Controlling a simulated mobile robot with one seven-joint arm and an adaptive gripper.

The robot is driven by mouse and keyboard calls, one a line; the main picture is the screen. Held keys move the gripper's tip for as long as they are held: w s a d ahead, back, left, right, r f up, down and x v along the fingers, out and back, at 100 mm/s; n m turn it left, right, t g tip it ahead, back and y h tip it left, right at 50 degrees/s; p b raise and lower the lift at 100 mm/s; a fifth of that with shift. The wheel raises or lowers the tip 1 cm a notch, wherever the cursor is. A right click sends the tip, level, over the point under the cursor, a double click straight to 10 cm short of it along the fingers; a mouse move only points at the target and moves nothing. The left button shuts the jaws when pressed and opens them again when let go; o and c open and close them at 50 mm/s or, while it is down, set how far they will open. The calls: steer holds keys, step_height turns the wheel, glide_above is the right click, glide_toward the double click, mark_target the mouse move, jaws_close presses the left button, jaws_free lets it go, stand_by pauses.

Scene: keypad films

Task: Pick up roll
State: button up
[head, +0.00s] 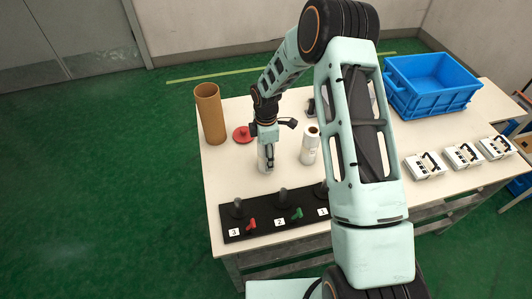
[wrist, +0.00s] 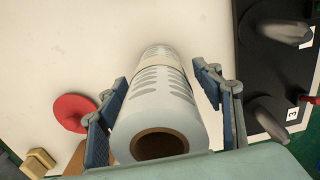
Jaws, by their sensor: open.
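A white roll with grey markings and a brown cardboard core (wrist: 160,105) lies between the two fingers of my gripper (wrist: 159,76) in the wrist view. Its core end faces the wrist camera. The fingers are open, one on each side, and a gap shows on the right; contact on the left is hard to tell.
On the table (head: 225,185) are a brown tube (head: 210,115), a red disc (head: 243,134), a black board (head: 265,228) with grey pegs and numbered tags in front, several white devices (head: 425,166) and a blue crate (head: 432,84) at right. My arm hides the table's middle.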

steer(key=shift+c, duration=0.4)
steer(key=c, duration=1.2)
steer(key=shift+r, duration=0.4)
steer(key=s+d+r+b, duration=0.2)
steer(key=s+d+r, duration=0.6)
steer(key=s+r, duration=0.35)
steer(key=d+r+m+p, duration=0.1)
steer(key=d+m, duration=0.1)
steer(key=d, duration=0.1)
steer(key=d+r+m+p, duration=0.1)
steer(key=d+m+p, duration=0.1)
steer(key=d, duration=0.2)
steer(key=d+r+m+p, duration=0.1)
steer(key=d+m, duration=0.1)
steer(key=d, duration=0.2)
steer(key=shift+d+r, duration=0.1)
steer(key=shift+r, duration=0.1)
